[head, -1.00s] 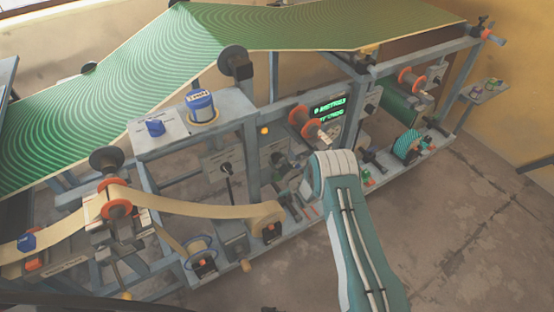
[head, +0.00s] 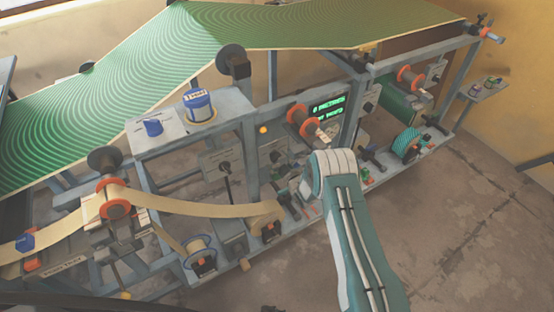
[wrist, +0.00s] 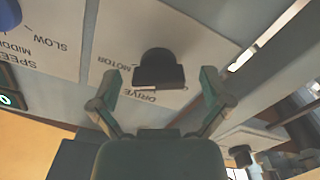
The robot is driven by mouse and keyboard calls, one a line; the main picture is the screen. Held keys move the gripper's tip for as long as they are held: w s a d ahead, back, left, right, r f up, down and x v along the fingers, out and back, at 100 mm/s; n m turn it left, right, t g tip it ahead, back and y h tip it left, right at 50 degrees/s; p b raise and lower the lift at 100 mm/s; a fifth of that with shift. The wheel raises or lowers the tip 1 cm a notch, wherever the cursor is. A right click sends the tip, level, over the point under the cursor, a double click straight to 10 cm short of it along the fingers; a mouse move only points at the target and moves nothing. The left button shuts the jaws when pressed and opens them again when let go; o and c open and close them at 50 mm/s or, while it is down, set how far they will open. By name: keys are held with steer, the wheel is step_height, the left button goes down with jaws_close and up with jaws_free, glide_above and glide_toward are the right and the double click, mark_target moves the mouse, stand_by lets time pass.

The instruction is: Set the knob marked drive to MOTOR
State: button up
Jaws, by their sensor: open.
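The drive knob (wrist: 158,70) is black, with a rounded top and a bar-like lower edge in the wrist view. It sits on a white panel with the word DRIVE below it and MOTOR to its left. A label to its right is partly hidden, and I cannot tell which mark the knob points to. My gripper (wrist: 158,86) is open, one teal finger on each side of the knob, with visible gaps between. In the head view my arm's bulk hides the gripper, and I cannot make out the drive knob there.
A blue knob (wrist: 8,14) with SPEED, MIDDLE and SLOW lettering nearby is at the wrist view's left. In the head view, a lit display (head: 328,105) and orange-flanged rollers (head: 302,120) stand behind my arm. Open floor (head: 460,230) lies to the right.

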steer(key=shift+r, duration=0.1)
steer(key=v, duration=1.1)
steer(key=shift+s+d, duration=0.25)
steer(key=shift+s, duration=0.05)
steer(key=shift+s, duration=0.1)
